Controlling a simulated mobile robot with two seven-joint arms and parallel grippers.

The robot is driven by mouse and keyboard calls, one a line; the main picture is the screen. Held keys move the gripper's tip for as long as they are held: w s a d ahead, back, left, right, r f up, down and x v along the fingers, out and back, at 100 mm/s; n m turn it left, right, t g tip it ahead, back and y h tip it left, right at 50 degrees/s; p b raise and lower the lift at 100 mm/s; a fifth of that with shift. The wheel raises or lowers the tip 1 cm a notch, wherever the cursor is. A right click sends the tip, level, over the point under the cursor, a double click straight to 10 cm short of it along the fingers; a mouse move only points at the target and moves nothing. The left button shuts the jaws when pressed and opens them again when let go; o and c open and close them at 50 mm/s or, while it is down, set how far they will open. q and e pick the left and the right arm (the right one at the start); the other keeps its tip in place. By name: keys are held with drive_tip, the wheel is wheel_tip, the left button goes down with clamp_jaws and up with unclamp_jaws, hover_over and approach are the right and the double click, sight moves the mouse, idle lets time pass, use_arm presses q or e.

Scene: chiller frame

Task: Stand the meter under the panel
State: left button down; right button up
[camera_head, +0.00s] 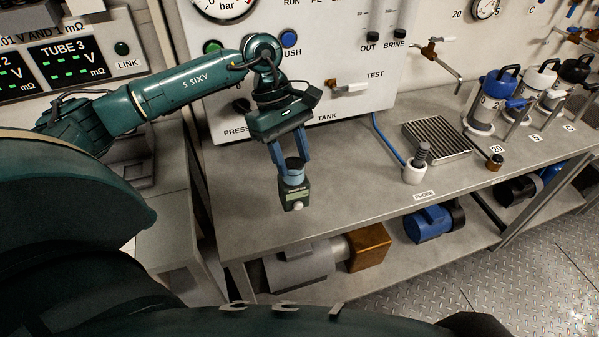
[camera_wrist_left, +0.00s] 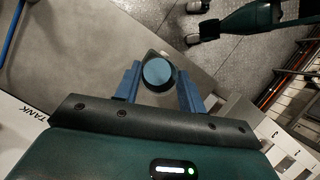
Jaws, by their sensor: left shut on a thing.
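The meter (camera_head: 294,196) is a small dark-green body with a pale display, a whitish knob low on its face and a round blue-grey top. My left gripper (camera_head: 291,165) is shut on its top and holds it upright over the front left of the bench (camera_head: 340,199). I cannot tell whether its base touches the bench. In the left wrist view the round top (camera_wrist_left: 158,73) sits between the two blue fingers. The panel (camera_head: 345,50) rises behind, marked TANK and TEST. My right gripper (camera_wrist_left: 199,20) shows at the upper right of the wrist view, fingers apart and empty.
A probe in a white holder (camera_head: 414,172), a ribbed metal grate (camera_head: 437,138) and a blue hose (camera_head: 388,140) stand right of the meter. Several canisters stand at the far right. A tap lever (camera_head: 350,88) juts from the panel. Bench between meter and probe is clear.

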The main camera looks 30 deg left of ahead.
sight(294, 183)
use_arm(q)
drive_tip(key=shift+f+p, duration=0.4)
drive_tip(key=shift+f, duration=2.35)
drive_tip(key=c, duration=0.8)
unclamp_jaws()
drive_tip(key=shift+c, duration=0.2)
